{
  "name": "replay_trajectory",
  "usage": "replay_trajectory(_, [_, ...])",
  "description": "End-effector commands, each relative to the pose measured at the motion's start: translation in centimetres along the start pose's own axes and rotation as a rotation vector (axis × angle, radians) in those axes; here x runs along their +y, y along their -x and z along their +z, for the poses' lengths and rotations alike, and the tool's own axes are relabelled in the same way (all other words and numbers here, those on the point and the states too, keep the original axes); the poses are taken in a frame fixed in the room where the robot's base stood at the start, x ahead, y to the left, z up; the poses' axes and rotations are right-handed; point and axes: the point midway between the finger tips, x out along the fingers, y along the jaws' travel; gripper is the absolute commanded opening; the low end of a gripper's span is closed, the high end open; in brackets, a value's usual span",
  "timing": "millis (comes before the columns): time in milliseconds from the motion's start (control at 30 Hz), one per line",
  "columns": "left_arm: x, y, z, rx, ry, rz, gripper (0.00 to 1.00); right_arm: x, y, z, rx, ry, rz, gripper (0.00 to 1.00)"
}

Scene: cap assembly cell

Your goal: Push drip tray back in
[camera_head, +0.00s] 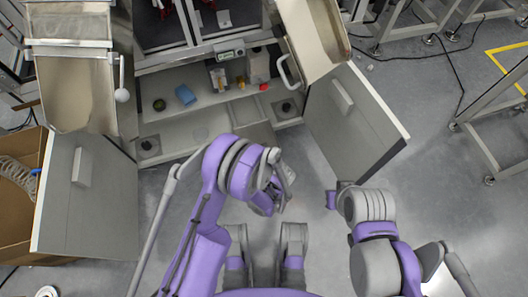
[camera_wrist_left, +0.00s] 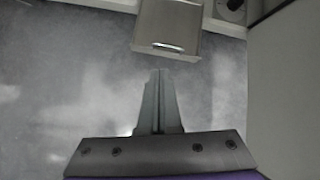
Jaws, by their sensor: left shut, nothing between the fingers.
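The drip tray (camera_wrist_left: 168,27) is a metal box with a bright handle on its front face. In the left wrist view it juts from the cabinet at the top. In the head view the tray (camera_head: 256,134) shows as a grey shape at the cabinet's lower front, partly hidden by my left arm. My left gripper (camera_wrist_left: 159,73) is shut and empty. Its fingertips point at the tray's front, with a visible gap below the handle. My right arm is folded at the lower right of the head view, and its fingers cannot be made out.
Two open cabinet doors, left (camera_head: 85,205) and right (camera_head: 350,120), flank the tray. The cabinet shelf (camera_head: 215,112) holds a blue item (camera_head: 185,95) and small containers. The grey floor between the doors is clear. An open cardboard box (camera_head: 20,240) stands at the left.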

Motion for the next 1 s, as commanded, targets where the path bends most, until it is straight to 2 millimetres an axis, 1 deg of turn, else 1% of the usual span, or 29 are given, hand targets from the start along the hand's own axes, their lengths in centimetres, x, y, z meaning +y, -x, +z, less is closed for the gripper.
replay_trajectory(33, [-0.2, -0.8, -1.6, -0.012, -0.071, -0.007, 0.00, 0.0, 0.1, 0.0, 0.000, 0.000, 0.000, 0.00])
replay_trajectory(100, [-0.3, -1.6, -3.1, -0.027, -0.158, -0.012, 0.00, 0.0, 0.1, 0.0, 0.000, 0.000, 0.000, 0.00])
replay_trajectory(200, [-0.2, -2.3, -4.6, -0.041, -0.239, -0.016, 0.00, 0.0, 0.1, 0.0, 0.000, 0.000, 0.000, 0.00])
replay_trajectory(300, [-0.2, -2.7, -5.2, -0.048, -0.275, -0.017, 0.00, 0.0, 0.1, 0.0, 0.000, 0.000, 0.000, 0.00])
replay_trajectory(367, [-0.2, -3.1, -5.2, -0.049, -0.281, -0.017, 0.00, 0.0, 0.0, 0.0, 0.000, 0.000, 0.000, 0.00])
replay_trajectory(467, [-0.2, -4.3, -5.2, -0.049, -0.279, -0.016, 0.00, 0.0, -0.3, 0.1, -0.001, 0.000, 0.000, 0.00])
replay_trajectory(567, [-0.2, -6.2, -5.1, -0.048, -0.276, -0.015, 0.00, 0.0, -0.8, 0.2, -0.001, 0.000, 0.000, 0.00])
replay_trajectory(800, [-0.3, -11.5, -4.8, -0.049, -0.275, -0.014, 0.00, 0.0, -1.9, 0.4, -0.002, 0.000, 0.000, 0.00])
replay_trajectory(867, [-0.4, -12.6, -4.8, -0.048, -0.275, -0.016, 0.00, 0.0, -2.2, 0.4, -0.002, 0.000, 0.000, 0.00])
replay_trajectory(900, [-0.4, -13.3, -4.6, -0.049, -0.274, -0.016, 0.00, 0.0, -2.3, 0.5, -0.002, 0.000, 0.000, 0.00])
replay_trajectory(1000, [-0.7, -14.3, -3.4, -0.049, -0.275, -0.015, 0.00, 0.0, -2.6, 0.5, -0.002, 0.000, 0.000, 0.00])
